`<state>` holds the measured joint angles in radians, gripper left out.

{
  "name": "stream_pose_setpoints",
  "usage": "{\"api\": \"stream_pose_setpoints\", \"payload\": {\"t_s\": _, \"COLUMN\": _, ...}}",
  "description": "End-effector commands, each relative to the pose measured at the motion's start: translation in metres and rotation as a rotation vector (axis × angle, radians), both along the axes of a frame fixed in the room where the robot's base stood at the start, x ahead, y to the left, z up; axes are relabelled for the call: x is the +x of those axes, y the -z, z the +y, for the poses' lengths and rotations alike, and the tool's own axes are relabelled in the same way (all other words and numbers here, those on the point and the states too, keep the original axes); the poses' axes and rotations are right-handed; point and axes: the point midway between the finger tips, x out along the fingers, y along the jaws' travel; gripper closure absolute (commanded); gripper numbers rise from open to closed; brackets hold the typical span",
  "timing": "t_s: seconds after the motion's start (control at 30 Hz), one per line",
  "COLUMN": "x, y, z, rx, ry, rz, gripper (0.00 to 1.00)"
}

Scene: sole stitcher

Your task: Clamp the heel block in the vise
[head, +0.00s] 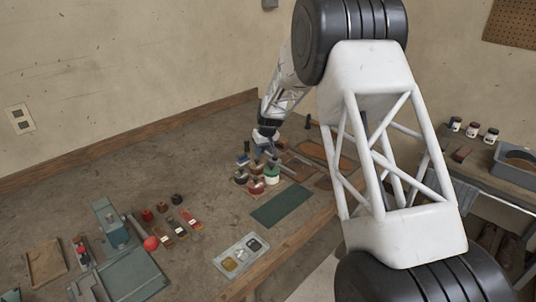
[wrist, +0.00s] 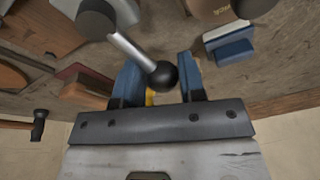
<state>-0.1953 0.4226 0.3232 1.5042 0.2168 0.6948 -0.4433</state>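My gripper (wrist: 160,76) has two blue fingers standing apart. A black ball knob (wrist: 165,75) on a metal rod (wrist: 132,52) shows between them in the wrist view, close to the right finger. The rod runs up-left to a larger dark round end (wrist: 97,18) and looks like a vise handle. I cannot make out the vise jaws. A brown wooden block (wrist: 42,30) at the upper left may be the heel block, but I cannot tell for sure. In the head view my gripper (head: 266,138) is low over the back of the bench, partly merged with the clutter.
A hammer (wrist: 36,126) is at the left.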

Motion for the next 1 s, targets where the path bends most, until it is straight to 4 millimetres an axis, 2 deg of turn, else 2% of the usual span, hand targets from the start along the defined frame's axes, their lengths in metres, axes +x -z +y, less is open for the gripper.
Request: {"api": "stream_pose_setpoints", "payload": {"t_s": 1.0, "x": 0.018, "y": 0.0, "z": -0.015, "rx": 0.0, "ry": 0.0, "rz": -0.001, "gripper": 0.64}}
